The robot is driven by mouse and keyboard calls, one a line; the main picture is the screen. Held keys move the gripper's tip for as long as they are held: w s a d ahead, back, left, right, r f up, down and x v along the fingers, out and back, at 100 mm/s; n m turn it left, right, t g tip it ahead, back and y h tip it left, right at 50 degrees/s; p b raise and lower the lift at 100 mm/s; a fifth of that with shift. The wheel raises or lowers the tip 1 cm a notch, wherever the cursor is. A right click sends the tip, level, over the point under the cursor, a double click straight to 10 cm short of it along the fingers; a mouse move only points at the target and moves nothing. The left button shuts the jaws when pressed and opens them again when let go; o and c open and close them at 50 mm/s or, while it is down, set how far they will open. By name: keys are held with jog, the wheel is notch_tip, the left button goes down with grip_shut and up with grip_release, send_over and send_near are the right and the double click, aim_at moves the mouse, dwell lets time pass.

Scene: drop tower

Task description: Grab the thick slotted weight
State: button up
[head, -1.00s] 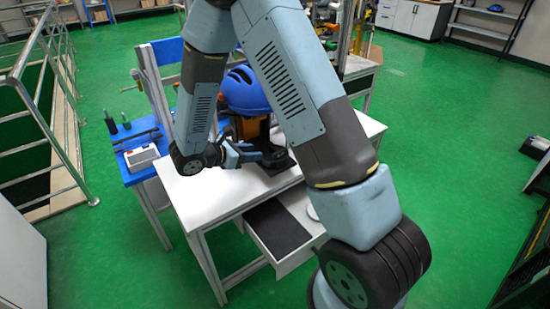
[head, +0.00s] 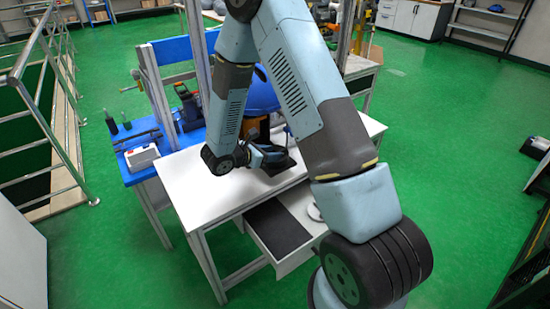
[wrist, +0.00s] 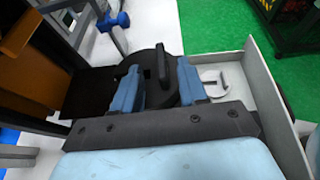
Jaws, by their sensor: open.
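A thick black slotted weight (wrist: 158,98) shows in the wrist view as a dark disc with a slot, lying on the white table near the open drawer. My gripper (wrist: 158,66) is open, with one blue finger on each side of the disc. I cannot tell whether the fingers touch it. In the head view my gripper (head: 272,157) is low over the white table, in front of the blue helmet. There the weight cannot be told apart from the dark shapes around my gripper.
The white table (head: 190,185) has an open drawer (head: 297,255) at its front. A pale slotted disc (wrist: 213,84) lies right of my gripper in the wrist view. A blue helmet (head: 262,93) stands close behind my gripper. A blue bench (head: 135,177) is at the left.

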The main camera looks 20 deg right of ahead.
jog(key=shift+x, duration=2.15)
jog(key=shift+s+d+r, duration=0.1)
jog(key=shift+r, duration=0.1)
jog(key=shift+c, duration=0.2)
grip_shut()
jog(key=shift+r, duration=0.1)
